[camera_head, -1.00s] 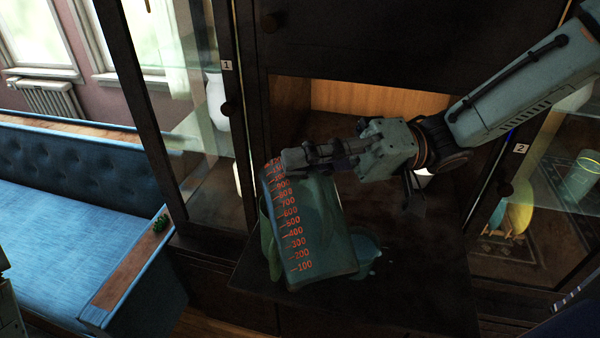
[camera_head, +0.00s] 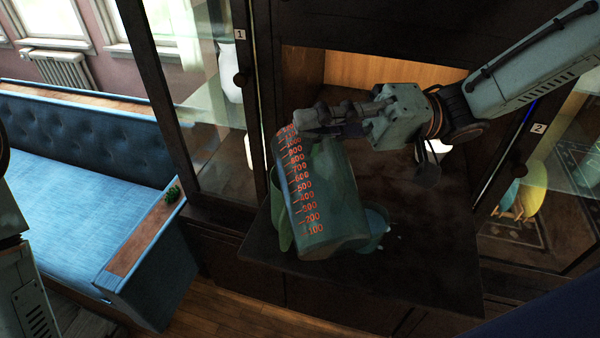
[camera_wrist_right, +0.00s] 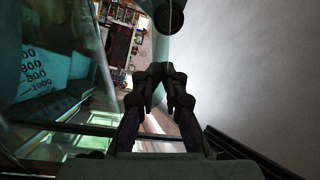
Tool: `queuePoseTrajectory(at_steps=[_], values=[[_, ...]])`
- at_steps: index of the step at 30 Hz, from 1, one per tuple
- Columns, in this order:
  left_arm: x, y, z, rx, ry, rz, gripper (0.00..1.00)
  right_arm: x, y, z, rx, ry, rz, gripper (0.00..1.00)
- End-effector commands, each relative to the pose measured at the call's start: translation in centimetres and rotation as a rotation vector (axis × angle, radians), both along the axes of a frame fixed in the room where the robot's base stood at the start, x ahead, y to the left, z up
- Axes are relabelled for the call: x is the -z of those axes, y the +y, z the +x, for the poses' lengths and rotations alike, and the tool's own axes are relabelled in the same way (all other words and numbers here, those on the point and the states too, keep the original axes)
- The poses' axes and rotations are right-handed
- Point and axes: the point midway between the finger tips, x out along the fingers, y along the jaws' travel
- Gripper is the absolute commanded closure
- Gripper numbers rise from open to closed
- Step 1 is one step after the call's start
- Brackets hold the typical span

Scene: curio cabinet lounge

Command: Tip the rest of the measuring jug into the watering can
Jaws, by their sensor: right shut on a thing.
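The clear, teal-tinted measuring jug (camera_head: 335,205) has an orange scale and stands close to upright, with at most a slight lean, in the head view. My right gripper (camera_head: 318,117) is shut at its top, by the rim; the exact grip on it is hidden. The jug's scale also shows at the left of the right wrist view (camera_wrist_right: 38,75). The green watering can (camera_head: 281,222) is mostly hidden behind the jug; a strip shows on its left. I cannot tell the liquid level in the jug. My left gripper is out of the head view.
The dark cabinet shelf (camera_head: 430,270) lies under the jug, with free room to its right. Pale bluish patches and drops (camera_head: 380,222), perhaps liquid, show beside the jug. Glass doors flank the shelf. A blue sofa (camera_head: 85,190) stands at the left.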

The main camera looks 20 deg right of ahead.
Motion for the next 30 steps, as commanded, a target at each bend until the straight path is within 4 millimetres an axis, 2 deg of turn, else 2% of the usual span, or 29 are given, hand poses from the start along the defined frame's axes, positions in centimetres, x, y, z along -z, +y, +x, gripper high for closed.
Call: queuePoseTrajectory(at_steps=[30], values=[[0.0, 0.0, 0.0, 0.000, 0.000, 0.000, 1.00, -0.7, -0.1, 1.2, 0.000, 0.075, 0.008, 1.00]])
